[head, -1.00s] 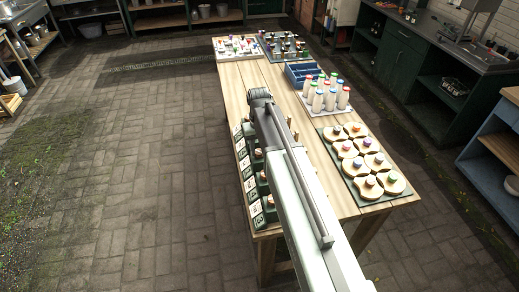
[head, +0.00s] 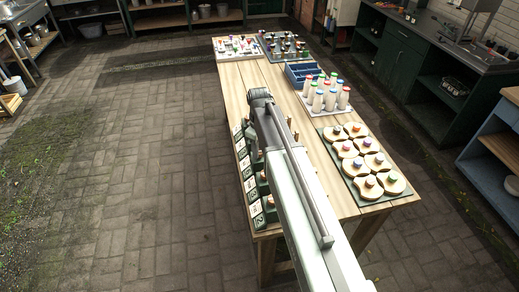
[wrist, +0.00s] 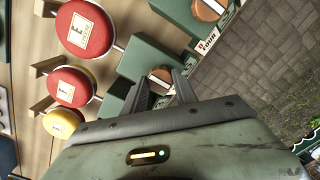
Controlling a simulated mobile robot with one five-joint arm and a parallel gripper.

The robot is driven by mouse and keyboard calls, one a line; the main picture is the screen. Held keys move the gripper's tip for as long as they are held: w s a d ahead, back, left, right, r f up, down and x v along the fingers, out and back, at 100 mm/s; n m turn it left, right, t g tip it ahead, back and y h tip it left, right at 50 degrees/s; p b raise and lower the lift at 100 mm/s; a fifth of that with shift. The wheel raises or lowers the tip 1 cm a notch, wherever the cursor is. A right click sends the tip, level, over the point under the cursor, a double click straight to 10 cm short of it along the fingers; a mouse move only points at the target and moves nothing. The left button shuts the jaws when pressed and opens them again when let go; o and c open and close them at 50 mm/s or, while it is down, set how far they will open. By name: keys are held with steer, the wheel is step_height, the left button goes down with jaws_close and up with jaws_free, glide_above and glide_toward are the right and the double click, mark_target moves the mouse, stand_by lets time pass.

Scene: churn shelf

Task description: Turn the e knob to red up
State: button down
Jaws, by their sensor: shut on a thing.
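My gripper (wrist: 163,88) is shut on a small orange-brown knob (wrist: 160,76) with a pale stripe across it, on the front of a dark green block (wrist: 145,62). The fingers hide part of the knob, and I cannot read its letter. A neighbouring knob (wrist: 208,9) sits on another green block at the top of the wrist view, near a white card (wrist: 207,42) reading "FOUR". In the head view my arm hides the gripper; several white cards (head: 248,184) and green blocks line the left table edge.
In the wrist view, red round tops marked E (wrist: 84,28) and a yellow one (wrist: 60,124) stand close left of the gripper. The table (head: 345,205) also bears a board of cream discs (head: 368,178), bottles (head: 328,97) and a blue crate (head: 303,70). Paving left of the table is clear.

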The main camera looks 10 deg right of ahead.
stand_by(0.3)
steer(key=c, duration=1)
jaws_free()
steer(key=shift+o, duration=0.2)
steer(key=shift+r, duration=0.1)
step_height(320, 180, up, 8)
steer(key=p, duration=0.8)
steer(key=shift+f, duration=0.2)
